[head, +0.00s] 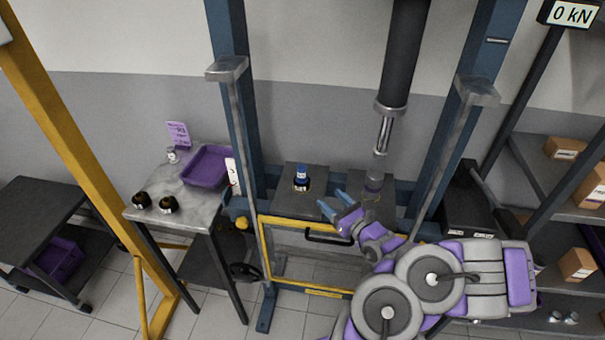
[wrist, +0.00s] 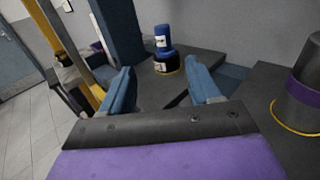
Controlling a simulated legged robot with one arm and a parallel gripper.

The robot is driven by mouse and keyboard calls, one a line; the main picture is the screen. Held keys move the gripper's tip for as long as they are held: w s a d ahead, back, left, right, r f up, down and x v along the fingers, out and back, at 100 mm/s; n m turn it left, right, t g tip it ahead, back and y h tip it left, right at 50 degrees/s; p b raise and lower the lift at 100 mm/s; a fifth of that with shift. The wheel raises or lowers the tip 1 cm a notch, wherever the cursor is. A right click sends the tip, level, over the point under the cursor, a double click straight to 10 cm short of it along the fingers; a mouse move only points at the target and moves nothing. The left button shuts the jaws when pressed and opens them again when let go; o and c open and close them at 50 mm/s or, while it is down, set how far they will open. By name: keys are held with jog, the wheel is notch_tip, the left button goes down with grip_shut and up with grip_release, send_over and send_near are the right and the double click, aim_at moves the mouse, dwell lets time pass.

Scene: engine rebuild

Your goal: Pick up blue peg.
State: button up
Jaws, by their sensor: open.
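The blue peg (head: 302,172) stands upright on a dark block of the press bed, set in a black base with a thin yellow ring. It also shows in the wrist view (wrist: 163,40), beyond and between my fingertips. A small white label is on its side. My gripper (head: 335,204) is open and empty, with its two blue fingers apart, to the right of the peg and nearer to me. In the wrist view my gripper (wrist: 162,82) points toward the peg and does not touch it.
A blue press frame (head: 237,100) surrounds the bed, with a dark ram (head: 405,60) above right. A yellow-framed guard (head: 310,222) with a black handle stands in front. A grey cylinder with a purple band (wrist: 306,85) stands right. A side table (head: 150,205) holds a purple tray (head: 205,182).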

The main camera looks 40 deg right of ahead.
aim_at(305, 174)
jog(key=shift+d+f+h, duration=0.2)
jog(key=shift+f+h, duration=0.1)
jog(key=w+b, duration=0.1)
jog(key=w, duration=0.3)
jog(key=w+b, duration=0.1)
jog(key=w, duration=0.3)
jog(key=w+d+b, duration=0.1)
jog(key=w, duration=0.5)
jog(key=w+b, duration=0.1)
jog(key=w, duration=0.1)
jog(key=shift+w+d+f, duration=0.1)
jog(key=shift+w+f, duration=0.1)
jog(key=shift+w, duration=0.05)
jog(key=shift+w+r, duration=0.1)
jog(key=shift+w, duration=0.2)
grip_shut()
